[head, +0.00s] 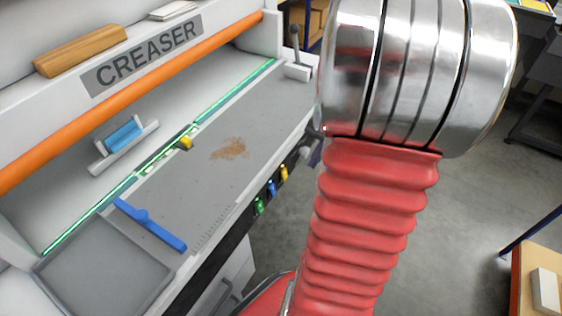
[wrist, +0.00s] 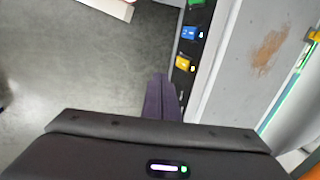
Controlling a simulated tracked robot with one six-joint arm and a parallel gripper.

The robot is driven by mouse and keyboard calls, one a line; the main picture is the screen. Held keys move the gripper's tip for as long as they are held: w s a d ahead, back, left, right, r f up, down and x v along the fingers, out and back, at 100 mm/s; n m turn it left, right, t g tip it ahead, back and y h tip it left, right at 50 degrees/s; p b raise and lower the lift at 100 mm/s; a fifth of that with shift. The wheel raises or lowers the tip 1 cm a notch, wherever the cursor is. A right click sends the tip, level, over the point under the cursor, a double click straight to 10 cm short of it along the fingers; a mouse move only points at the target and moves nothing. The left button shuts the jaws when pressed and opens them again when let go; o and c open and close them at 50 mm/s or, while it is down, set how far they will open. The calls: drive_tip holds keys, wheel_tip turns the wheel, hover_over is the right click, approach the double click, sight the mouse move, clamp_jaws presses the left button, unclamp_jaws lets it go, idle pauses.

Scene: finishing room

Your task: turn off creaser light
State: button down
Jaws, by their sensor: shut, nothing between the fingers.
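The creaser (head: 150,55) fills the left of the head view. A green light strip (head: 230,92) glows along the back of its bed. On its front edge is a dark panel with a green switch (head: 259,205), a blue switch (head: 271,188) and a yellow switch (head: 283,173). The wrist view shows the blue switch (wrist: 188,33) and yellow switch (wrist: 184,63) with small lit marks beside them; the green switch (wrist: 196,2) is cut by the top edge. My gripper (wrist: 161,79) is shut and empty, just left of the panel near the yellow switch. Contact is unclear.
The grey bed carries a brown dust patch (head: 230,149), a blue stop bar (head: 150,224) and a grey tray (head: 105,275). A lever (head: 295,45) stands at the bed's far end. Open floor (head: 470,195) lies to the right, with a wooden-topped table (head: 528,262) at lower right.

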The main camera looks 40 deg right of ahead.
sight(284, 175)
drive_tip(key=shift+f, duration=0.15)
drive_tip(key=w+a+f, duration=0.1)
drive_tip(key=w+f, duration=0.5)
drive_tip(key=f, duration=0.4)
drive_tip(key=shift+w+a, duration=0.3)
drive_tip(key=shift+a, duration=0.1)
idle(0.4)
drive_tip(key=shift+w+a+f, duration=0.1)
drive_tip(key=shift+w+f, duration=0.1)
drive_tip(key=shift+f, duration=0.05)
drive_tip(key=shift+r, duration=0.2)
